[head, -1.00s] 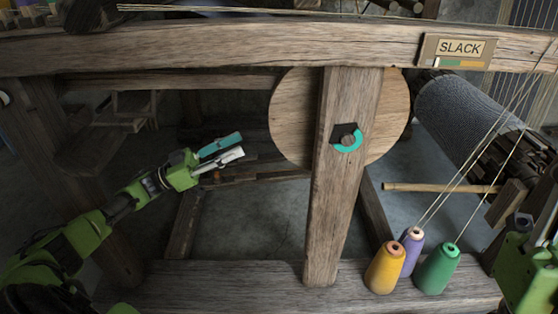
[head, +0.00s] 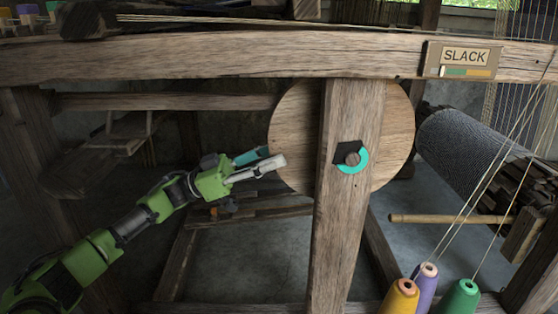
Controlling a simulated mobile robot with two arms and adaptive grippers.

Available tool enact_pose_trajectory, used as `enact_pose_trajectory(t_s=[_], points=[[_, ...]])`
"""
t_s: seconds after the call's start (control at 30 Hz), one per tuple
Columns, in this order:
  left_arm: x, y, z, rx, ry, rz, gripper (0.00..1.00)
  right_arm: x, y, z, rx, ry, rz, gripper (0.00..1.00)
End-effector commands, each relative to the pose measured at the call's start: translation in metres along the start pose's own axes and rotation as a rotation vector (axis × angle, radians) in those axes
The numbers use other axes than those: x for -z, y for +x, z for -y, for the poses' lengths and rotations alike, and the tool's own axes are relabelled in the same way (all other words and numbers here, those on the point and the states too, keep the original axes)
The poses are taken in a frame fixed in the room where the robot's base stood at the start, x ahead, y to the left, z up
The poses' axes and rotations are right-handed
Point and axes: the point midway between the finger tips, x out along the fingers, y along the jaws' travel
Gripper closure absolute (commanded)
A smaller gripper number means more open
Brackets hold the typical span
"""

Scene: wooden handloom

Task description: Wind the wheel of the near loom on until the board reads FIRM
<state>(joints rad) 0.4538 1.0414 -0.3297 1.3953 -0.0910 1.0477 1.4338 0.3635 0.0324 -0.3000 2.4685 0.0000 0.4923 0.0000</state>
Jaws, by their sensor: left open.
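The wheel of the near loom is a round wooden disc (head: 296,140), partly hidden behind an upright post (head: 345,240). A teal arc with a dark patch (head: 350,157) shows on the post at the wheel's centre. The board (head: 462,58) on the top beam reads SLACK, with a coloured strip below the word and a light mark near its left end. My left gripper (head: 268,160) is open and empty at the left rim of the wheel. Its fingertips overlap the rim in the picture; I cannot tell whether they touch. My right gripper is not in view.
Orange (head: 401,298), purple (head: 425,285) and green (head: 461,298) thread cones stand at the lower right, with threads running up. A wooden rod (head: 450,219) and a dark cloth roll (head: 460,150) lie right of the post. The top beam (head: 200,55) spans above.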

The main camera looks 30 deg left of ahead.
Motion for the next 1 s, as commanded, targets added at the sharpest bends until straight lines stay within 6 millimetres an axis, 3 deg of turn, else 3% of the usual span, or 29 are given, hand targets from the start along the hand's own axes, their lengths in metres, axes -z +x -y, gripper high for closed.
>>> enact_pose_trajectory(t_s=[0.2,0.47,0.63,0.87,1.0], points=[[0.0,0.016,0.0,0.001,0.0,-0.001,0.59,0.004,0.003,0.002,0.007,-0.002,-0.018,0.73],[0.0,0.018,0.0,0.001,0.0,-0.001,0.59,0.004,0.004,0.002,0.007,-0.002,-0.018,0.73],[0.0,0.018,0.0,0.001,0.0,-0.001,0.98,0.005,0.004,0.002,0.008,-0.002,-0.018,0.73],[0.003,0.018,0.0,0.001,0.0,0.006,1.0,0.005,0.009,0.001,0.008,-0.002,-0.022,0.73],[0.01,0.021,0.001,0.002,0.0,0.035,1.0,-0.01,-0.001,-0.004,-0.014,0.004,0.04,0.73]])
